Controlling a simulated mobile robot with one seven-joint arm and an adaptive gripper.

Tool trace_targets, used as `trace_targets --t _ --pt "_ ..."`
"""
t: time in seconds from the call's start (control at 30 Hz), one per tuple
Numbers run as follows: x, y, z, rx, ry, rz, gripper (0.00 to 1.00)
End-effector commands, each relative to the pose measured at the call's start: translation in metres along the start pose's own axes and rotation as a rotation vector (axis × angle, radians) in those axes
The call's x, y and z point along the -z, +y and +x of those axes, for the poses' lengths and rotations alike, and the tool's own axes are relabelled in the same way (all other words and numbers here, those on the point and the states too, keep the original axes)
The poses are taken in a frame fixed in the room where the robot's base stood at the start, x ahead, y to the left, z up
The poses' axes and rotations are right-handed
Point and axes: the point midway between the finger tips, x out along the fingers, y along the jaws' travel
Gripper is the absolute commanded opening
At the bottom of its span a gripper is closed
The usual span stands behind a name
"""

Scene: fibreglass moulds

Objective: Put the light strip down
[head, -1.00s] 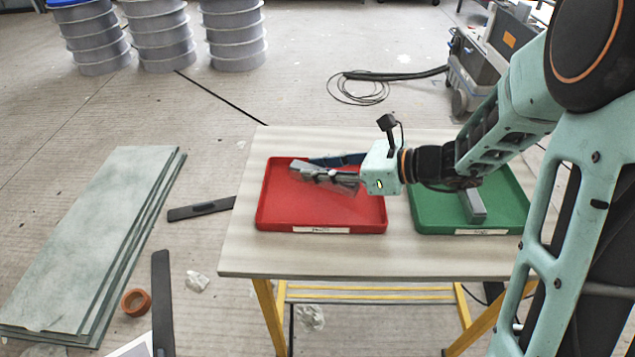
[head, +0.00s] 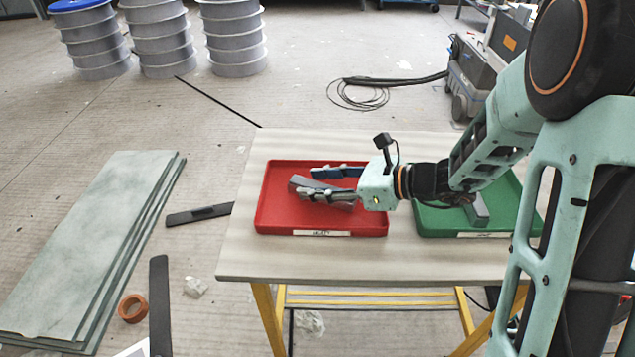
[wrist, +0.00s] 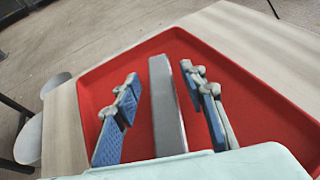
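The light grey strip (head: 297,183) lies in the red tray (head: 268,215), near its left-middle in the head view. It also shows in the wrist view (wrist: 165,110), running lengthwise between my fingers. My gripper (head: 308,183) is open, with one blue-padded finger on each side of the strip. In the wrist view my gripper (wrist: 160,75) shows a clear gap between the left finger and the strip, and a smaller gap on the right. Part of the strip is hidden behind the near finger in the head view.
A green tray (head: 440,227) with a darker grey strip (head: 476,210) stands to the right on the same table (head: 330,262). My arm passes over it. The table front is clear. Glass-like sheets (head: 90,240) lie on the floor at left.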

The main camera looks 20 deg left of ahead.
Motion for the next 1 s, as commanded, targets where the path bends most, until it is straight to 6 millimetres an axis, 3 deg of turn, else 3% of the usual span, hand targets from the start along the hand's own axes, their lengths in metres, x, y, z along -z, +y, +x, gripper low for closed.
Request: trace_targets --t 0.17,0.5,0.7,1.0 --pt "-0.005 -0.001 -0.006 0.002 0.000 0.000 0.39" --pt "-0.006 -0.002 -0.076 0.005 0.000 0.001 0.39" --pt "-0.004 -0.001 -0.109 0.002 0.001 0.000 0.39" --pt "-0.003 0.000 -0.122 0.000 0.000 0.000 0.39"
